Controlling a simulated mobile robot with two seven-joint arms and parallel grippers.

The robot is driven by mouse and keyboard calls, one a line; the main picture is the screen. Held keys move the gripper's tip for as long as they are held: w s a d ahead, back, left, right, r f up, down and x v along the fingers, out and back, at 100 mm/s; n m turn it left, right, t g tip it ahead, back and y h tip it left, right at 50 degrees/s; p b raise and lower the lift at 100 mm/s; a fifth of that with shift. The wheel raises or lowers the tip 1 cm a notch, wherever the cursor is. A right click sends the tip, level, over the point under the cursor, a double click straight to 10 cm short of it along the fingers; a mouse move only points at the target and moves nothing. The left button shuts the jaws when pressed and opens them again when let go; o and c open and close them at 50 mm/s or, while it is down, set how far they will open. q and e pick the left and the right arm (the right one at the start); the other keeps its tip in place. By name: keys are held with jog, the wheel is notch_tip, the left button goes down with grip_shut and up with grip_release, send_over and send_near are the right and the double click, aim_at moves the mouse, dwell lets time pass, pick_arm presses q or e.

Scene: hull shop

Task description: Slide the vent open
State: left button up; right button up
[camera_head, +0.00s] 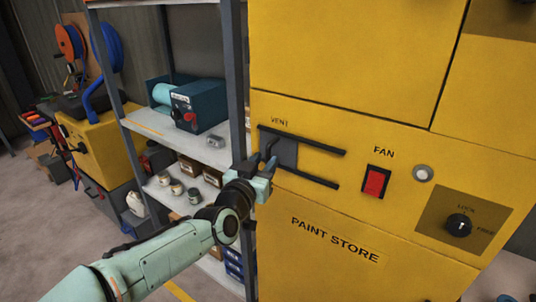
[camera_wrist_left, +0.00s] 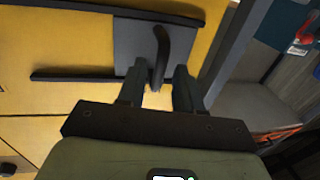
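The vent is a dark grey sliding plate (camera_head: 286,152) between two black rails on the yellow paint store cabinet, under the word VENT. The plate sits at the left end of the rails. In the left wrist view the plate (camera_wrist_left: 136,42) carries a dark upright handle (camera_wrist_left: 161,45). My left gripper (camera_head: 265,164) is at the plate's left part, in front of the handle. In the left wrist view my left gripper (camera_wrist_left: 158,82) is open, with the handle's near end between its fingertips and a gap showing on each side. My right gripper is not in view.
Right of the vent are a red FAN switch (camera_head: 376,182), a round light (camera_head: 423,173) and a black lock knob (camera_head: 458,225). A grey shelf post (camera_head: 235,80) stands close to the cabinet's left edge, with shelves of tins and boxes behind my left arm.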

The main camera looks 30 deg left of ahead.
pick_arm(q)
jog(key=shift+w+a, duration=0.15)
jog(key=shift+w, duration=1.3)
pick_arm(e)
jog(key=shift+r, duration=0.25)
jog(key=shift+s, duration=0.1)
pick_arm(q)
grip_shut()
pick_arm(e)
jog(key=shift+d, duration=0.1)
